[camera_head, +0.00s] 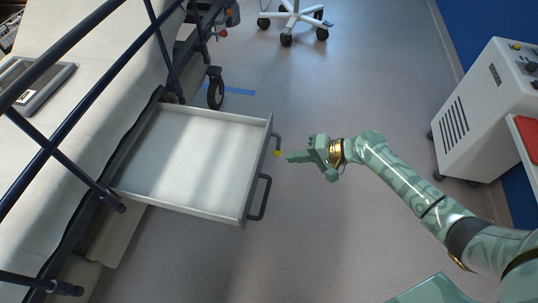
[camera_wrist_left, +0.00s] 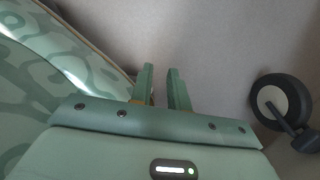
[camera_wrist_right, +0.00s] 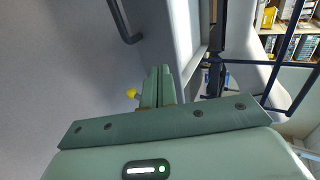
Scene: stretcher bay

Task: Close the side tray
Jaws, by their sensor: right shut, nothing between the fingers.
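The side tray (camera_head: 190,160) is a white, empty, shallow drawer, pulled out from the side of the stretcher. Its front panel carries two dark handles (camera_head: 261,197), and a small yellow knob (camera_head: 277,154) shows between them. My right gripper (camera_head: 289,157) is shut and empty, just outside the front panel beside the knob, pointing at the tray. The right wrist view shows its fingers (camera_wrist_right: 158,72) together, with the knob (camera_wrist_right: 132,94) to their left and a handle (camera_wrist_right: 125,22) beyond. My left gripper (camera_wrist_left: 161,75) shows only in its wrist view, its fingers apart and empty over floor.
The stretcher (camera_head: 85,80) with dark rails fills the left side. A caster wheel (camera_head: 215,92) stands behind the tray. A white cabinet (camera_head: 490,110) stands at the right, and a wheeled stand (camera_head: 293,17) at the back. The floor (camera_head: 330,95) between is clear.

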